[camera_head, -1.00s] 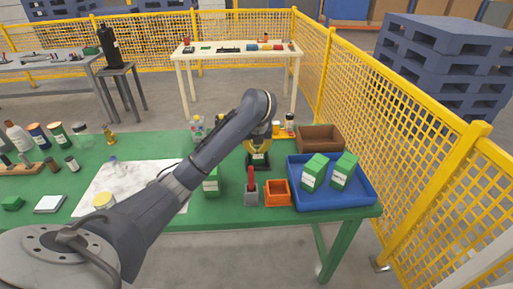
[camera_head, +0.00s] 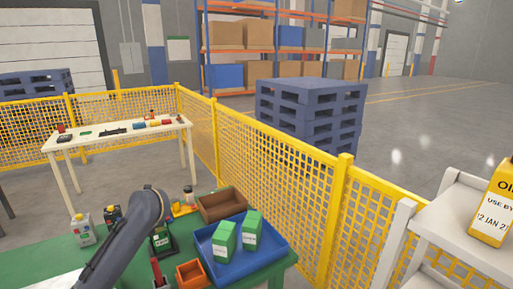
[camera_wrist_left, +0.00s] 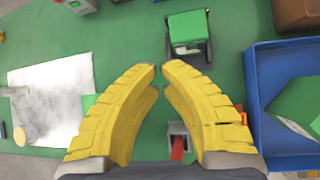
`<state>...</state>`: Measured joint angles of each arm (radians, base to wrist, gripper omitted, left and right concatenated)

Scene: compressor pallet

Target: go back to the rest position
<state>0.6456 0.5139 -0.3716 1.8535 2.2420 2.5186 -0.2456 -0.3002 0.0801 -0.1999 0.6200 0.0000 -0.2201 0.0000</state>
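My left arm (camera_head: 128,236) comes in from the lower left in the head view and reaches over the green table. Its gripper is mostly hidden behind the arm there. In the left wrist view my left gripper (camera_wrist_left: 162,68) shows two yellow fingers whose tips nearly meet, with nothing held between them. It hangs over the table, with a green box in a dark holder (camera_wrist_left: 188,30) beyond the tips and a grey holder with a red-handled thing (camera_wrist_left: 178,145) below. My right gripper is in neither view.
The blue tray (camera_head: 277,248) holds two green boxes (camera_head: 224,240). A brown bin (camera_head: 221,205) and an orange bin (camera_head: 190,274) stand beside it. A yellow mesh fence (camera_head: 285,170) runs behind. A white shelf (camera_head: 462,222) with a yellow oil container (camera_head: 494,210) is at right.

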